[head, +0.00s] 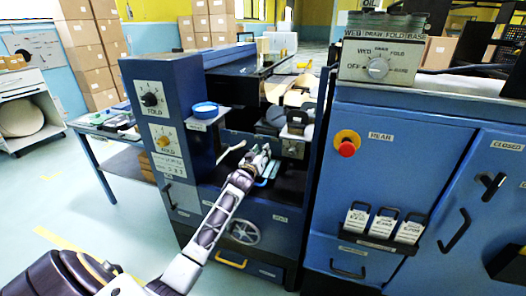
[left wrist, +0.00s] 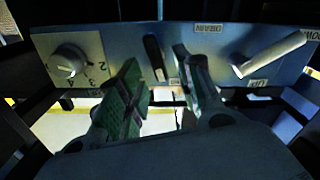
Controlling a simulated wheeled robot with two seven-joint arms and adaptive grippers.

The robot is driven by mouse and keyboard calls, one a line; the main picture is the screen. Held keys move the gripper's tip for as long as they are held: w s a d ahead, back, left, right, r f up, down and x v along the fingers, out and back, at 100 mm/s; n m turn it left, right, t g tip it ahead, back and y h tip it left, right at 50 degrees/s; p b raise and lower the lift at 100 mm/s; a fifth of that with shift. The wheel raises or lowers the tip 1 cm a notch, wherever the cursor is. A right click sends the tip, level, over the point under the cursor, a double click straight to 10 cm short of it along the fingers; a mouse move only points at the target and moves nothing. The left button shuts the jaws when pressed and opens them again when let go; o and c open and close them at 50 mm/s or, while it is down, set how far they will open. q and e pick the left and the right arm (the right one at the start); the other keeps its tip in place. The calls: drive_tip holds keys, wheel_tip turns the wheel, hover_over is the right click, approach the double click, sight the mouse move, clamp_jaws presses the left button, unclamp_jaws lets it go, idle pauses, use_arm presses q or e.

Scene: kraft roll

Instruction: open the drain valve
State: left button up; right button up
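My left gripper (head: 264,160) reaches into the recess of the blue machine in the head view. In the left wrist view the left gripper (left wrist: 160,72) has its two green-grey fingers apart. A black upright handle (left wrist: 153,58) stands in the gap between them; I see no clear contact. A small label (left wrist: 208,28) that seems to read DRAIN upside down is on the blue-grey panel to its right. A white lever (left wrist: 268,54) sticks out farther right; a pale lever (head: 231,151) shows left of the gripper in the head view. Which one is the drain valve, I cannot tell for sure. My right gripper is not seen.
A numbered dial (left wrist: 70,60) is at the left of the panel in the left wrist view. The FOLD knob (head: 150,98) and a blue round dish (head: 205,110) are left of the recess. A handwheel (head: 244,232) is below; a red button (head: 347,148) is to the right.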

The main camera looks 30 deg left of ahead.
use_arm(q)
drive_tip(key=shift+x, duration=1.1)
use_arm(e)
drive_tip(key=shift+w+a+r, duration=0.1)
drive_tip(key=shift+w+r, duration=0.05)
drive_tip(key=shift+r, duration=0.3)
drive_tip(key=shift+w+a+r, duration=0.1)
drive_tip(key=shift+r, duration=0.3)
use_arm(q)
drive_tip(key=shift+c, duration=0.3)
clamp_jaws()
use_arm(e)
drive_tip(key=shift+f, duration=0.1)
